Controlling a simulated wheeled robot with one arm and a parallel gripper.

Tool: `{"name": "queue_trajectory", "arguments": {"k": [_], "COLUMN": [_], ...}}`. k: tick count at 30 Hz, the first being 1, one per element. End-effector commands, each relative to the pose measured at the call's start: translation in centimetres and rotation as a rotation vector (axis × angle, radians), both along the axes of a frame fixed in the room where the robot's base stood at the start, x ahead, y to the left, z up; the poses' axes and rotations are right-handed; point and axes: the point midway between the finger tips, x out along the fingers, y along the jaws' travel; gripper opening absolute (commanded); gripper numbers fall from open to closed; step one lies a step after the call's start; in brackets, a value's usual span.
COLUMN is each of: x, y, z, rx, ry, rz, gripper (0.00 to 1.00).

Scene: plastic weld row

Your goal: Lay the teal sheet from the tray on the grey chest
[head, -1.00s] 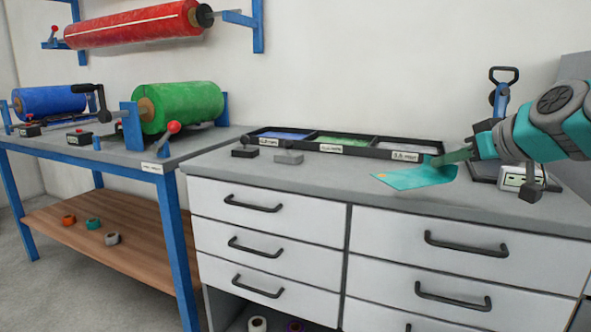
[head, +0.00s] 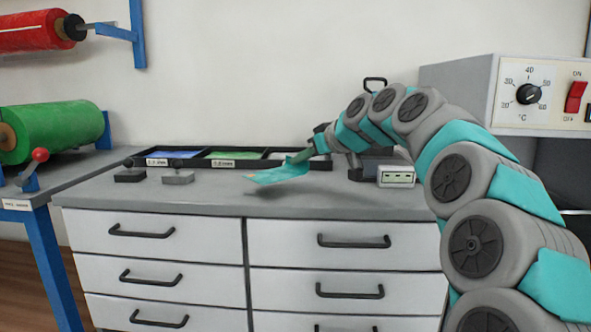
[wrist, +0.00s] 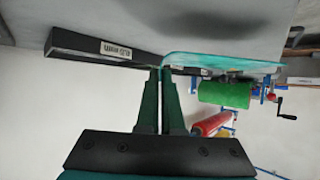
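The teal sheet (head: 280,174) hangs from my gripper (head: 314,152), slightly bent, above the grey top of the chest with white drawers (head: 215,200). A shadow lies under the sheet on that top, so it looks apart from it. In the wrist view my gripper (wrist: 160,72) has its fingers close together at the edge of the sheet (wrist: 225,61). The black tray (head: 198,163) stands along the back of the chest top, with blue and green sheets in two compartments. My arm and the teal sheet partly hide its right end.
Two small dark and grey blocks (head: 178,177) sit left on the chest top. A small white device (head: 396,176) stands right of the sheet, and a box with a dial (head: 528,95) is at the far right. The front middle of the top is clear.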

Motion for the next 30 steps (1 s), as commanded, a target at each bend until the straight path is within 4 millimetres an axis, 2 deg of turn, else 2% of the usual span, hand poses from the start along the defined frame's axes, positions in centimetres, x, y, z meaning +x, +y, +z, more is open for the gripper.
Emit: {"name": "queue_trajectory", "arguments": {"k": [3, 9, 16, 24, 30], "x": [1.8, 3.6, 4.0, 4.0, 4.0], "y": [0.6, 1.3, 1.4, 1.4, 1.3], "z": [-0.3, -0.5, -0.8, -3.6, -3.9], "rx": [-0.001, -0.001, 0.000, 0.001, 0.001], "ry": [0.000, 0.002, 0.002, 0.005, -0.002], "rz": [-0.002, 0.001, 0.000, 0.001, -0.002], "gripper": [0.00, 0.00, 0.00, 0.00, 0.00]}}
